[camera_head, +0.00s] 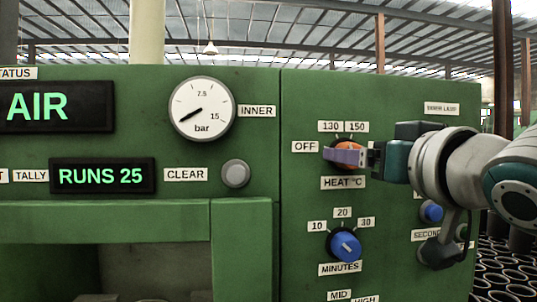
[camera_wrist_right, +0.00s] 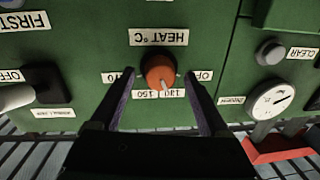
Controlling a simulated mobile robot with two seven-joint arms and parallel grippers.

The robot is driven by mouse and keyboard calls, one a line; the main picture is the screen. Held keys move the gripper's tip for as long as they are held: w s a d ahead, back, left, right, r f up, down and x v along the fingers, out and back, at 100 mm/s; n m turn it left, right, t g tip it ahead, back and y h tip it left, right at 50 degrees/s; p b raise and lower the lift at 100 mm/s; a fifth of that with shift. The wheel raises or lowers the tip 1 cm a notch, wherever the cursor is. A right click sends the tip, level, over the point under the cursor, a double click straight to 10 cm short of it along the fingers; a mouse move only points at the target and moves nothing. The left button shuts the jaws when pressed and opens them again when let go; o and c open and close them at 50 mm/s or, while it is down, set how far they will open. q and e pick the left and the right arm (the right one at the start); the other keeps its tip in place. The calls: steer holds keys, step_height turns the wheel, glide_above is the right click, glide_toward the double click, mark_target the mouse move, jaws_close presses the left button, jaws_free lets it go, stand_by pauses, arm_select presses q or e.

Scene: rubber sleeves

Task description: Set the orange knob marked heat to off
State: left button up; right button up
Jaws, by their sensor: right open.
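The orange heat knob (camera_head: 350,145) is on the green panel, above the HEAT °C label and beside the OFF, 130 and 150 labels. In the head view my right gripper (camera_head: 335,155) comes in from the right and covers part of it. In the right wrist view, which is upside down, the whole orange knob (camera_wrist_right: 158,68) shows, with its white mark toward the 130 label (camera_wrist_right: 172,93). The right gripper (camera_wrist_right: 160,75) is open, one finger to each side, with visible gaps to the knob. My left gripper is in neither view.
A blue minutes knob (camera_head: 345,246) sits below the heat knob. A blue button (camera_head: 432,212) is to the right, near my arm. A pressure gauge (camera_head: 202,108) and a grey CLEAR button (camera_head: 235,173) are to the left.

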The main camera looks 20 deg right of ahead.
jaws_close()
stand_by(0.7)
